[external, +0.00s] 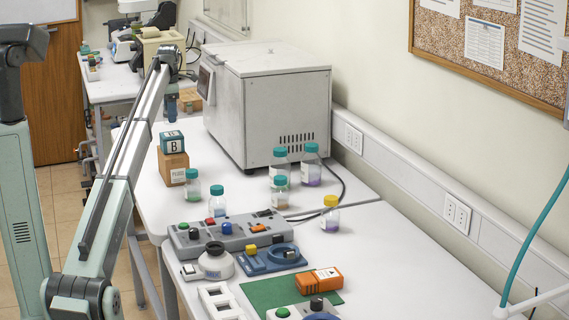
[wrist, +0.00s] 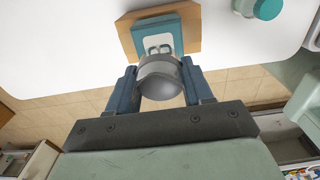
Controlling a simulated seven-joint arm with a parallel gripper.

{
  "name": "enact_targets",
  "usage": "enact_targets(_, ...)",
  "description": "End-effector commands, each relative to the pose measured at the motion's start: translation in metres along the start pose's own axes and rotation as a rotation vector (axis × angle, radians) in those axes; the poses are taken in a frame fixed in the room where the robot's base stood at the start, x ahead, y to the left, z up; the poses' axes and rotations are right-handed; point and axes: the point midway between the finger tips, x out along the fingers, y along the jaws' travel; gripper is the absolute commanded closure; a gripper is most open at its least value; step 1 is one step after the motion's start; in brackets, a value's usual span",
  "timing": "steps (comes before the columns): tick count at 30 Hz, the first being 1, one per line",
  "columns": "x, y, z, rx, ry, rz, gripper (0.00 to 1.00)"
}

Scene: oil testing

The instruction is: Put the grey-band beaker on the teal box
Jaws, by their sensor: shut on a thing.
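My gripper (wrist: 160,78) is shut on the grey-band beaker (wrist: 161,88), which sits between the two blue fingers in the wrist view. The beaker shows as a round grey and clear shape. In the external view, my gripper (external: 172,90) is in the air above the teal box, and the beaker is hard to make out there. The teal box (external: 171,139), marked with a B, rests on a brown cardboard box (external: 173,166) near the bench's left edge. In the wrist view, the teal box (wrist: 151,34) lies just beyond the beaker, which partly covers it.
Several capped bottles stand right of the boxes, one close by (external: 192,186). A large grey oven (external: 265,105) stands behind. A grey control panel (external: 230,232) and other devices lie in front. The bench's left edge is close to the boxes.

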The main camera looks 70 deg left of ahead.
Motion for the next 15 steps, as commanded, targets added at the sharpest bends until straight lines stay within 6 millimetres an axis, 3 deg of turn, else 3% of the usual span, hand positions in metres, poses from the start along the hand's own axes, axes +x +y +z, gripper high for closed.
enact_targets(8, 0.031, -0.001, 0.0, 0.0, 0.0, -0.001, 0.79)
enact_targets(15, 0.034, 0.0, 0.0, 0.001, 0.0, 0.0, 0.79)
